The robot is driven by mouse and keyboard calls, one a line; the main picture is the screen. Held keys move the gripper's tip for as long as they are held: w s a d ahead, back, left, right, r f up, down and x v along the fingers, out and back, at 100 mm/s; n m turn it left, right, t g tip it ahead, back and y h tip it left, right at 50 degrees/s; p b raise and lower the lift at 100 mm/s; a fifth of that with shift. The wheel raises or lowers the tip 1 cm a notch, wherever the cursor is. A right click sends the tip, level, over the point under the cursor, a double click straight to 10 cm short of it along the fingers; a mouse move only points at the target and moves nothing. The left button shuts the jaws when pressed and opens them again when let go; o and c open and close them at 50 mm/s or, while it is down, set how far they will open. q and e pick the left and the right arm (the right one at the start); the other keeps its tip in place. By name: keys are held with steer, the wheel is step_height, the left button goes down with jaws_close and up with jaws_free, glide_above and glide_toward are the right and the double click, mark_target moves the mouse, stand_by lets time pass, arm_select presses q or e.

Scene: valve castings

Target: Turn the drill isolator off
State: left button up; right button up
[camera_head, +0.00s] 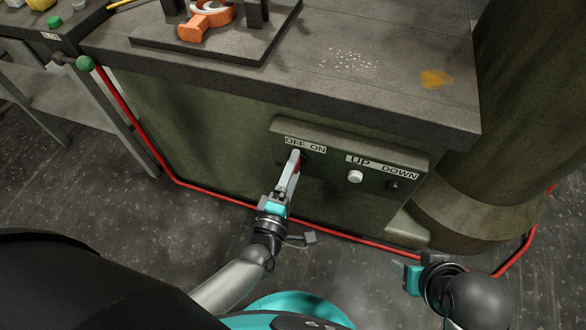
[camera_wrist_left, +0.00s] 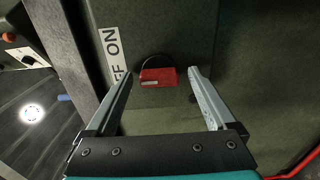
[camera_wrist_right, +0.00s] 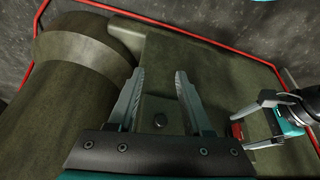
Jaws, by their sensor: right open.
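The drill isolator's red handle (camera_head: 299,161) is on the front panel below the "OFF ON" label (camera_head: 305,144), mostly hidden by my left gripper in the head view. In the left wrist view the red handle (camera_wrist_left: 158,77) lies between the fingertips, with gaps on both sides and its dark round base behind. My left gripper (camera_head: 292,163) is open around it, and I see no contact. The right wrist view also shows the red handle (camera_wrist_right: 237,130) by the left fingers. My right gripper (camera_wrist_right: 157,76) is open and empty, low at the right in the head view.
Right of the isolator are a white knob (camera_head: 355,176) and a dark knob (camera_head: 393,186) under the "UP DOWN" label (camera_head: 382,166). A red rail (camera_head: 230,198) runs low around the bench (camera_head: 400,95). A thick column (camera_head: 520,120) stands right.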

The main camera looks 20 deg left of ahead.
arm_select(q)
steer(key=s+p, duration=0.3)
steer(key=s, duration=1.2)
steer(key=shift+a, duration=0.25)
arm_select(e)
step_height(320, 180, down, 7)
steer(key=g, duration=0.1)
steer(key=shift+s+r, duration=0.2)
steer(key=shift+s, duration=0.1)
arm_select(q)
steer(key=shift+s, duration=0.1)
arm_select(e)
steer(key=shift+a, duration=0.1)
